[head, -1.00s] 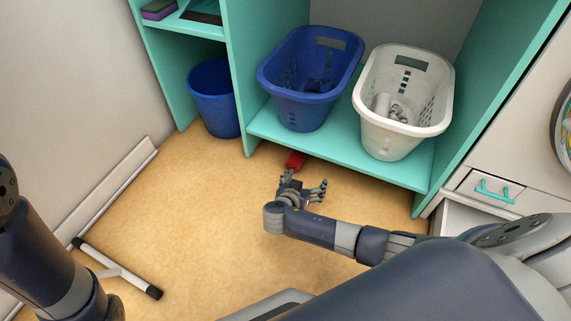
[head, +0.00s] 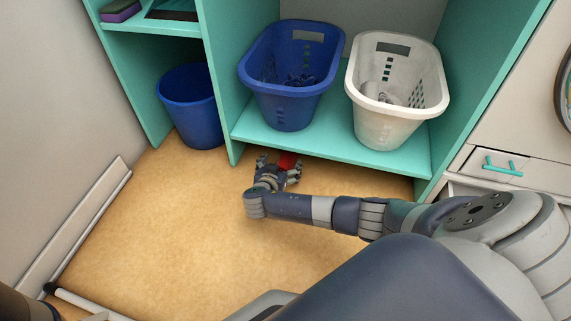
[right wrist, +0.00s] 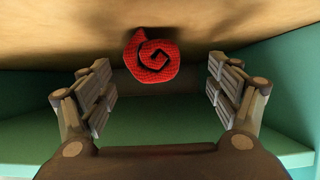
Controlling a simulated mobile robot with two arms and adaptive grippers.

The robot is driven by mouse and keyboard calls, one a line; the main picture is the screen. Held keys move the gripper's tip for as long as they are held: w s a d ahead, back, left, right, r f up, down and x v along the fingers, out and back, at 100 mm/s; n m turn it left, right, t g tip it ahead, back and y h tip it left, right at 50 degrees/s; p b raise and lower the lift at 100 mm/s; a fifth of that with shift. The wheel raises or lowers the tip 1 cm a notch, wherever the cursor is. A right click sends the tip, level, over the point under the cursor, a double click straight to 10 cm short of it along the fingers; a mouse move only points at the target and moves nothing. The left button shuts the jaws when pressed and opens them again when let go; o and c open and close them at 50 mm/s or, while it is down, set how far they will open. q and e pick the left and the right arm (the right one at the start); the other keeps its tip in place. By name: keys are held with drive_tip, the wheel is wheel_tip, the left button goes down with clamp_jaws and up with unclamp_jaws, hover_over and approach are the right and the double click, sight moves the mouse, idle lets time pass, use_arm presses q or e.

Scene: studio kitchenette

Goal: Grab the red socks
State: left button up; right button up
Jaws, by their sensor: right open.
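The red socks (head: 288,160) are a rolled red bundle on the tan floor, at the front edge of the teal shelf. In the right wrist view the red socks (right wrist: 152,56) show as a spiral roll, ahead of and between the two fingers. My right gripper (head: 279,165) is open at the socks, its fingers apart on either side. In the right wrist view my right gripper (right wrist: 160,85) shows clear gaps between each finger and the roll. In the head view the gripper hides part of the socks. My left gripper is not in view.
A blue basket (head: 290,88) and a white basket (head: 397,90) with contents stand on the teal shelf (head: 330,146) just above the socks. A blue bin (head: 190,107) stands at left. The floor (head: 170,220) in front is clear.

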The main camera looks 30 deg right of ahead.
sight(286, 160)
drive_tip(key=b+x, duration=0.3)
drive_tip(key=shift+d+f, duration=0.25)
drive_tip(key=shift+f, duration=0.05)
drive_tip(key=shift+w+d+f+b, duration=0.1)
drive_tip(key=shift+w+d+b, duration=0.25)
drive_tip(key=shift+d, duration=0.05)
drive_tip(key=c, duration=1.1)
